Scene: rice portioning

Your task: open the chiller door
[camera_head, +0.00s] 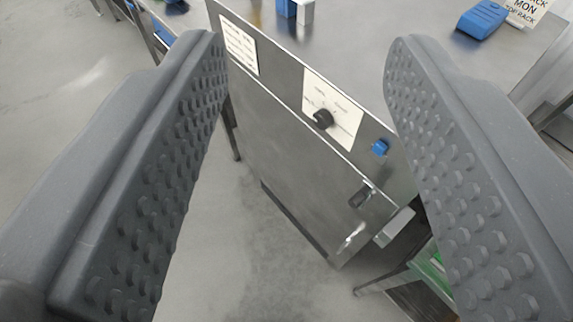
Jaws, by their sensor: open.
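The chiller (276,72) is a grey steel cabinet below and ahead of my gripper, seen tilted from above. Its door (285,160) is the plain front panel under the control strip and looks shut. A small dark fitting (360,196) sits near the door's upper right corner; I cannot tell if it is the handle or a latch. A bright metal piece (352,238) shows lower on the right edge. My gripper (308,58) is open and empty, its two ridged grey fingers apart on either side of the chiller, with no visible contact.
The control strip has a black knob (323,118) on a white label and a blue button (380,147). The steel top carries blue items (482,19) and a sign (527,10). A green-topped stand (432,268) is at lower right. Grey floor (225,255) left of the chiller is clear.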

